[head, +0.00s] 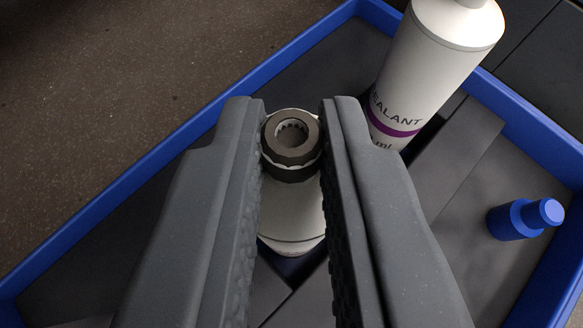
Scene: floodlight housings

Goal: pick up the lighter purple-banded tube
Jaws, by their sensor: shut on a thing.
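My gripper (293,135) is shut on a white tube (292,208) with a dark ring-shaped end piece that has a round hole. The fingers press on its two sides, and the dark end shows between the fingertips. No purple band shows on the held tube; the fingers hide much of its sides. A white tube with a purple band (398,128) and the letters "ALANT" is just right of my right finger. It leans in the picture, and its top is cut by the upper frame edge. I cannot tell which tube is lighter.
A blue-rimmed tray (180,150) with a dark grey floor surrounds the tubes. A small blue stepped peg (522,219) lies at the right inside it. Brown speckled ground (110,90) is clear to the left.

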